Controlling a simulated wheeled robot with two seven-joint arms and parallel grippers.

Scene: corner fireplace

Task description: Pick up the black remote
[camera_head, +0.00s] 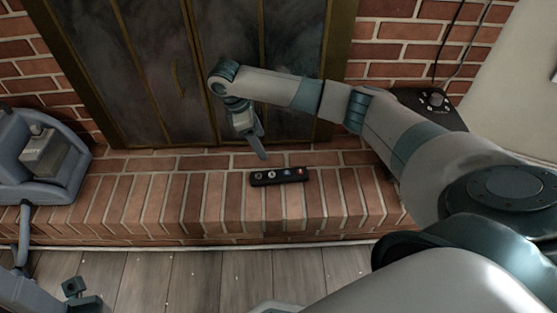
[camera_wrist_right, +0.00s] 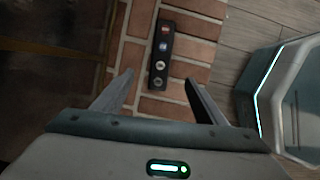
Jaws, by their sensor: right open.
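The black remote (camera_head: 279,176) lies flat on the brick hearth in the head view, with several round buttons along its top. It also shows in the right wrist view (camera_wrist_right: 161,55), just beyond and between the fingertips. My right gripper (camera_head: 262,157) hangs above the hearth, a little behind and left of the remote. In the wrist view the right gripper (camera_wrist_right: 158,78) has its fingers spread, with nothing held between them. My left gripper is not clearly seen in the head view.
The brick hearth (camera_head: 160,205) has free room left and right of the remote. Dark fireplace doors (camera_head: 200,70) stand close behind my right gripper. A black device with a knob (camera_head: 437,100) sits at the back right. Wooden floor (camera_head: 205,275) lies in front.

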